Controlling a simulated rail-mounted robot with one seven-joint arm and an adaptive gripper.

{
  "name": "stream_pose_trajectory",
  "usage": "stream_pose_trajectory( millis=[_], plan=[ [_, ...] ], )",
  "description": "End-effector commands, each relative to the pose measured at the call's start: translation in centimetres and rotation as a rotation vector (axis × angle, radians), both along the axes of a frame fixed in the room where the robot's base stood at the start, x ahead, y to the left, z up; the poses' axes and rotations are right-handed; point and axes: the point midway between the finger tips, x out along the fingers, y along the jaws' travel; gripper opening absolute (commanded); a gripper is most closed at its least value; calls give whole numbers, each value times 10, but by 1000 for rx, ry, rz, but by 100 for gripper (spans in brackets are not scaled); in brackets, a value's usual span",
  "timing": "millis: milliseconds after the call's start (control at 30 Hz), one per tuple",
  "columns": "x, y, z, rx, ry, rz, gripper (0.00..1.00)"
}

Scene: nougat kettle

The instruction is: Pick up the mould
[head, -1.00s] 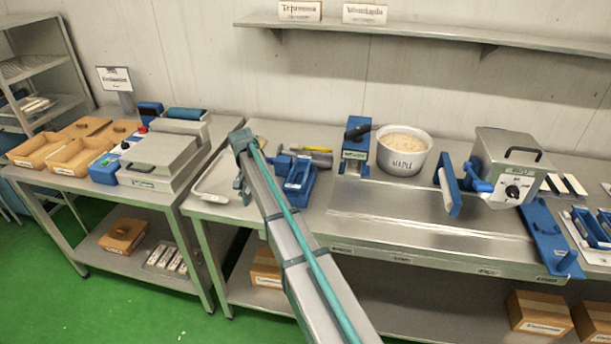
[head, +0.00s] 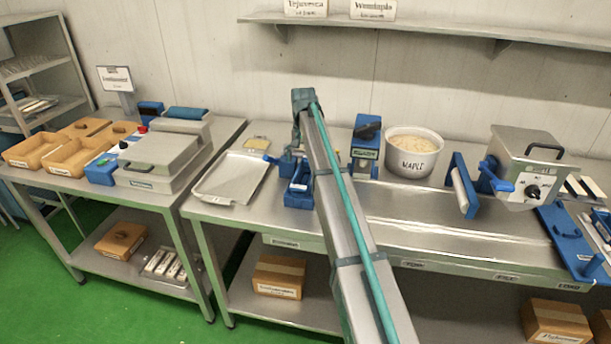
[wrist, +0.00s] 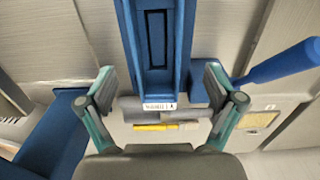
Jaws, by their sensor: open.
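A blue trough-shaped piece (head: 299,187), which looks most like the mould, stands on the steel table; its label is unreadable. In the wrist view the trough (wrist: 158,45) has a dark rectangular slot and its labelled end reaches between my fingers. A blue handle (wrist: 280,62) sticks out beside it. My gripper (wrist: 160,98) is open above, one finger on each side, with no visible grip. A grey bar with a yellow strip (wrist: 158,127) lies just past the trough's end. In the head view my arm hides much of this area.
An empty shallow tray (head: 232,178) lies left of the trough. A blue device (head: 365,148) and a white tub (head: 412,152) marked MAPLE stand to the right, then a steel machine (head: 522,165). A shelf (head: 430,25) runs above.

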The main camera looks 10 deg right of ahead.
Motion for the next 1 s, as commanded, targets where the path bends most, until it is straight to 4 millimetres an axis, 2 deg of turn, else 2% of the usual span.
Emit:
stream_pose_trajectory(
  millis=[167,500,767,1000],
  plan=[
    [-1,-1,-9,0,0,0,92],
    [-2,-4,-49,0,0,0,92],
    [-1,-4,-54,0,-1,0,92],
    [-1,-4,-54,0,-1,0,53]
  ],
)
